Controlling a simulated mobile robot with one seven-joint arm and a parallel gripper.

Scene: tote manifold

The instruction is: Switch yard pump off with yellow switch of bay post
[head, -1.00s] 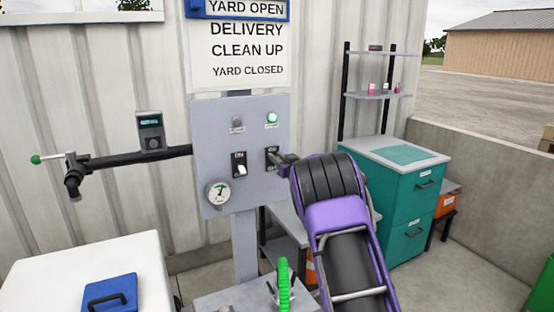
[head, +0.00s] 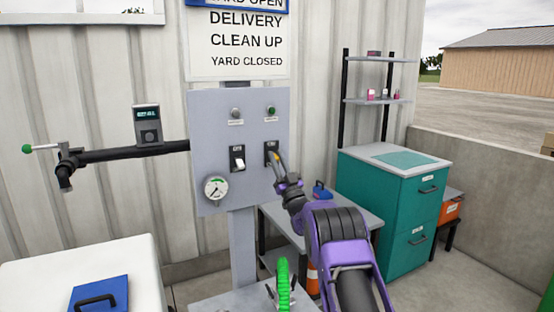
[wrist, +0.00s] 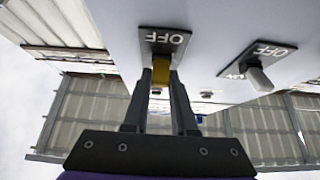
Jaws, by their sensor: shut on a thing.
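The bay post's grey panel (head: 205,150) stands in the middle of the head view. Its yellow switch (head: 278,155) is at the right, on a dark plate. In the wrist view the yellow lever (wrist: 160,72) sits between the two fingers of my gripper (wrist: 160,85), just by the lettering OFF. My gripper (head: 281,168) is shut on the lever. Above it, the right-hand lamp (head: 270,111) is dark green and unlit.
A white-levered switch (head: 237,158) is left of the yellow one, also seen in the wrist view (wrist: 258,78). A gauge (head: 216,188) is below it. A black pipe (head: 120,154) sticks out left. A teal cabinet (head: 385,215) and a shelf bench (head: 290,212) stand right.

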